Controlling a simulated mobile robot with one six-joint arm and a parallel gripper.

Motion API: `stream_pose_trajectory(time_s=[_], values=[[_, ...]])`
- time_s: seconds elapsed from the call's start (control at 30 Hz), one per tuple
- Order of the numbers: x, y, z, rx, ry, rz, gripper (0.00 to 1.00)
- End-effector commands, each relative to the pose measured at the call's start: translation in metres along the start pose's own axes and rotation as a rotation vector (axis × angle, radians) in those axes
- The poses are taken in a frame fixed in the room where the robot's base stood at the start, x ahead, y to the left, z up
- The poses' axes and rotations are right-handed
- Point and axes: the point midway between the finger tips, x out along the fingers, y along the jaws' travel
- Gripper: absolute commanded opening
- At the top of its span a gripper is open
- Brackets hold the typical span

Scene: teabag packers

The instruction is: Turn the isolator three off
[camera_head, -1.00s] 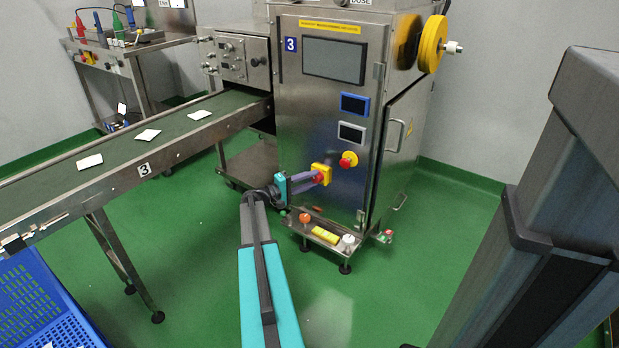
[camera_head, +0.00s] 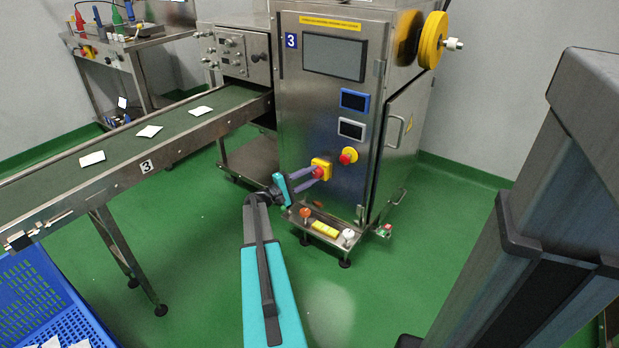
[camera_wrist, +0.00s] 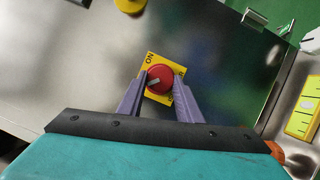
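Isolator three is a red rotary knob on a yellow plate (camera_head: 321,164), low on the front of the steel machine marked 3 (camera_head: 291,40). In the wrist view the red knob (camera_wrist: 160,77) sits in the middle of its plate, with dark lettering on the plate's upper left edge and a grey mark on the knob. My gripper (camera_head: 314,172) reaches it from the lower left. In the wrist view its two purple fingers (camera_wrist: 160,86) lie on either side of the knob, their tips against its sides. The exact contact is partly hidden.
A red button on a yellow base (camera_head: 348,156) sits just right of the isolator. Below is a steel ledge (camera_head: 300,216) with a yellow block (camera_head: 325,229) and small knobs. A conveyor (camera_head: 120,150) with white packets runs left. A blue crate (camera_head: 40,290) stands front left. Green floor is open at right.

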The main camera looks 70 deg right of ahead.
Motion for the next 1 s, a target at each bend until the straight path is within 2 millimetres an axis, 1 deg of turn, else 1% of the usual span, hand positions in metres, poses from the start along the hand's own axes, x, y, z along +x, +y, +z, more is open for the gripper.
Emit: stream_pose_trajectory(time_s=[0.03, 0.1, 0.43, 0.57, 0.77, 1.0], values=[[-0.001, 0.003, -0.004, -0.001, 0.009, 0.004, 0.38], [-0.001, 0.002, -0.003, 0.0, 0.008, 0.003, 0.5], [-0.001, 0.001, -0.001, 0.001, 0.003, 0.001, 0.5], [-0.005, 0.001, -0.001, 0.001, 0.004, 0.001, 0.5], [-0.023, 0.002, -0.001, 0.001, 0.004, 0.001, 0.5], [-0.06, 0.003, -0.001, 0.0, 0.006, 0.001, 0.5]])
